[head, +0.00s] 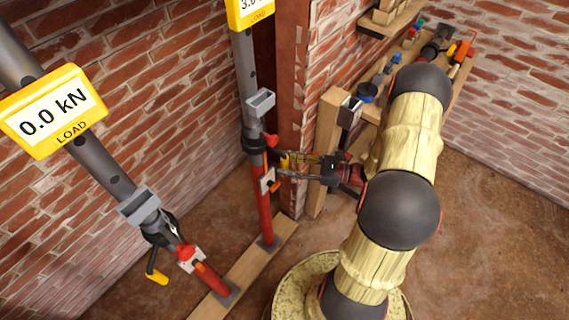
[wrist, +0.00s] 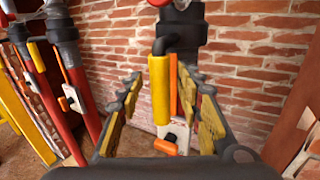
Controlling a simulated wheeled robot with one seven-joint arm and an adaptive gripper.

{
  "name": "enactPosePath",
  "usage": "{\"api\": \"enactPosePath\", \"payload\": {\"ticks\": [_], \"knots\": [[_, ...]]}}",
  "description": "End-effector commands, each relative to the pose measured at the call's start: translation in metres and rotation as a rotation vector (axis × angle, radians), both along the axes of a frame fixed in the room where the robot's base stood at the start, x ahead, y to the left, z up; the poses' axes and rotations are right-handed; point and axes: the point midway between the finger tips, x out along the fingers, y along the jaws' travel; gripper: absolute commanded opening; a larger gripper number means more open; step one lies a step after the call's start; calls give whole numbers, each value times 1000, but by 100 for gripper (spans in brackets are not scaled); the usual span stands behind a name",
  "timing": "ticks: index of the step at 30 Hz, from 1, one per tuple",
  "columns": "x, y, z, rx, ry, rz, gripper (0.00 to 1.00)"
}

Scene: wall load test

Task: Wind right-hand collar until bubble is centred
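The right-hand prop is a red tube with a grey upper tube, standing by the brick corner in the head view. Its dark collar (head: 255,143) also shows in the wrist view (wrist: 183,35). A yellow handle (wrist: 159,90) hangs from the collar on a dark bent arm. My gripper (head: 281,169) is at this handle. In the wrist view, my gripper (wrist: 166,105) is open, with the handle between its fingers and gaps on both sides. An orange strip (wrist: 173,85) shows behind the handle. I cannot make out the bubble.
The left prop carries a yellow display (head: 54,111) reading 0.0 kN. The right prop's display (head: 250,10) is cut off, starting with 3. Both props stand on a timber plank (head: 218,302). A timber post (head: 330,130) and shelves with tools stand right of the prop.

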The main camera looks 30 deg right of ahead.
Motion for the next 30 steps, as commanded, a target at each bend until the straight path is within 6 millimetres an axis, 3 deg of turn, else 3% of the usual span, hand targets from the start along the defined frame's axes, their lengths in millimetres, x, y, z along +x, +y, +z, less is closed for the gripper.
{"api": "enactPosePath", "payload": {"ticks": [15,21,30], "knots": [[-63,-69,0,-1,-1,-4,36],[-74,-80,0,1,0,-1,36],[-75,-81,0,1,1,1,36]]}}
